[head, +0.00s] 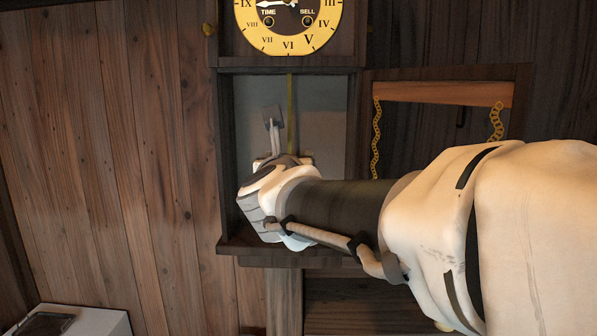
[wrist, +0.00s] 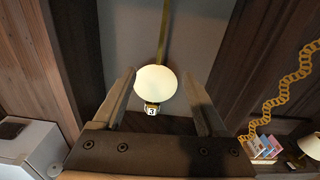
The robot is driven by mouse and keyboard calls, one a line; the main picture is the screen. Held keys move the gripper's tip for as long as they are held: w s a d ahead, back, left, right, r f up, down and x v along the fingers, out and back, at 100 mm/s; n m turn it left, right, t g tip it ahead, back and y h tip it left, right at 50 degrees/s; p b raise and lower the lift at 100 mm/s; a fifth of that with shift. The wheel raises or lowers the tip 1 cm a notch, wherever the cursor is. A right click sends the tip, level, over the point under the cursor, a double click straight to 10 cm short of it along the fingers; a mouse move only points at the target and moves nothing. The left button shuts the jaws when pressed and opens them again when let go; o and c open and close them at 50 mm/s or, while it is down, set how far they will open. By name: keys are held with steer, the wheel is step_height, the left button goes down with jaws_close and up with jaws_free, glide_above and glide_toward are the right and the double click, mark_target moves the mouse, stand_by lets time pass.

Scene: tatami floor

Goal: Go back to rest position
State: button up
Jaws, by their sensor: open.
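My gripper (head: 273,120) reaches into the open lower case of a wall clock (head: 288,25). In the wrist view my gripper (wrist: 160,76) is open, with its two fingers spread apart. A pale round pendulum bob (wrist: 155,83) on a gold rod (wrist: 164,30) appears between the fingers. I cannot tell whether a finger touches it. A small piece marked 3 (wrist: 152,109) shows just below the bob. In the head view the pendulum rod (head: 290,90) hangs down behind my gripper, and my wrist hides the bob.
Dark case walls (head: 226,150) stand close on both sides of my gripper. To the right, an orange-brown bar (head: 440,93) with gold chains (head: 376,135) sits in a dark frame. A white box (head: 75,320) is at lower left. Plank wall (head: 120,150) fills the left.

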steer(key=s+d+f+n+g, duration=0.6)
steer(key=s+f+n, duration=0.5)
steer(key=n, duration=0.7)
steer(key=s+d+f+n+g, duration=0.6)
steer(key=s+d+f+n, duration=0.3)
steer(key=s+n, duration=0.7)
step_height(320, 180, down, 4)
steer(key=shift+d+r+n+y, duration=0.25)
steer(key=shift+n+y, duration=0.05)
steer(key=shift+n, duration=0.6)
steer(key=shift+s, duration=0.1)
steer(key=c, duration=0.4)
steer(key=shift+s, duration=0.15)
